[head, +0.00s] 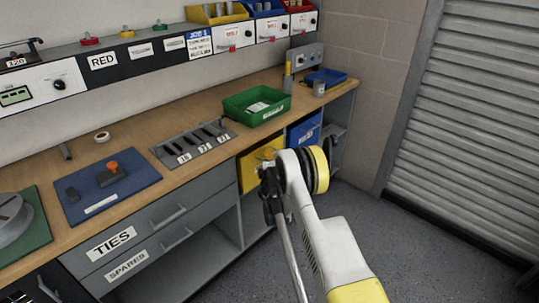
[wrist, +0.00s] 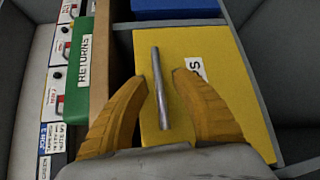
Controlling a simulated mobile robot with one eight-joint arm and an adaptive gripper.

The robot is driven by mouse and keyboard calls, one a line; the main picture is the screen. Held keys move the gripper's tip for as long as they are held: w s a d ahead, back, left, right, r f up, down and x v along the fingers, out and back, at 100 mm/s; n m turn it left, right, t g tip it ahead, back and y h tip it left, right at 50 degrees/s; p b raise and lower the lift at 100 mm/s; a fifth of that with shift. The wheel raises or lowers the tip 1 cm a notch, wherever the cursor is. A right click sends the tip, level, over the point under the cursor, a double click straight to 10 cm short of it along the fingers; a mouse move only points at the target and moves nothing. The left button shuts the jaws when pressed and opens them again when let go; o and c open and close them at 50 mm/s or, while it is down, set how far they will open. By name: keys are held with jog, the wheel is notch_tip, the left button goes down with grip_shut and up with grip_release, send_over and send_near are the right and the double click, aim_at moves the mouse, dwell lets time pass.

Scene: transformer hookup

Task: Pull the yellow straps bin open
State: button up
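The yellow straps bin (head: 250,174) sits under the workbench top, left of a blue bin, with my arm partly in front of it. In the wrist view its yellow front (wrist: 220,95) fills the middle, with a grey bar handle (wrist: 159,88) and a white label (wrist: 196,68) partly hidden by a finger. My gripper (wrist: 160,78) has its two orange-brown fingers apart, one on each side of the bar. There appears to be a gap between each finger and the bar. In the head view my gripper (head: 266,168) is at the bin's front, its fingers hard to make out.
The blue bin (head: 304,131) is just right of the yellow one. A green returns tray (head: 256,104) stands on the bench above. Grey TIES and SPARES drawers (head: 140,229) are to the left. The floor (head: 410,215) in front is clear.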

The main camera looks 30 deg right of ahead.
jog(key=shift+s, duration=0.1)
grip_shut()
jog(key=shift+s, duration=0.15)
jog(key=s+d+f, duration=0.3)
jog(key=s+f, duration=0.2)
jog(key=s, duration=0.3)
jog(key=shift+f, duration=0.25)
dwell(0.3)
